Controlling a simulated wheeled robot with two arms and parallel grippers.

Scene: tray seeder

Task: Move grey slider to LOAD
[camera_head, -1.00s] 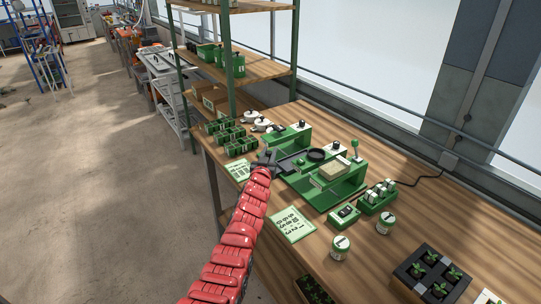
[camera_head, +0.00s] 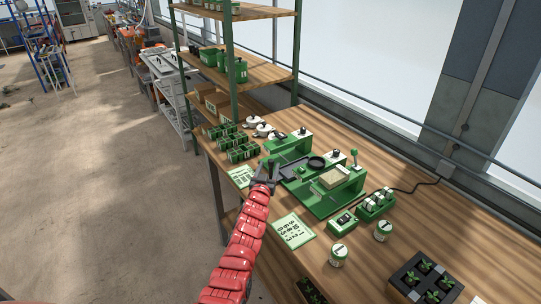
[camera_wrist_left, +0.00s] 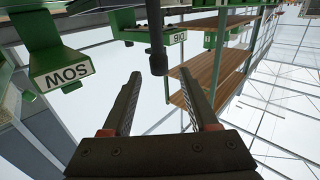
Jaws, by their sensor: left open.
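The green tray seeder (camera_head: 326,204) stands on the wooden bench in the head view. Its dark grey slider (camera_head: 291,168) lies between the green end blocks, with a dark ring (camera_head: 316,163) beside it. My left gripper (camera_head: 268,166) is open at the slider's left end. In the left wrist view its two fingers (camera_wrist_left: 158,76) are spread, and a dark rod (camera_wrist_left: 157,50) hangs with its end between or just beyond the fingertips; contact cannot be told. My right gripper is not in view.
Green pots (camera_head: 242,149) and white-topped items (camera_head: 263,130) sit left of and behind the seeder. Cards, a switch box (camera_head: 342,221), tins (camera_head: 338,255) and a black seedling tray (camera_head: 424,278) lie in front and right. A shelf rack (camera_head: 233,90) stands behind.

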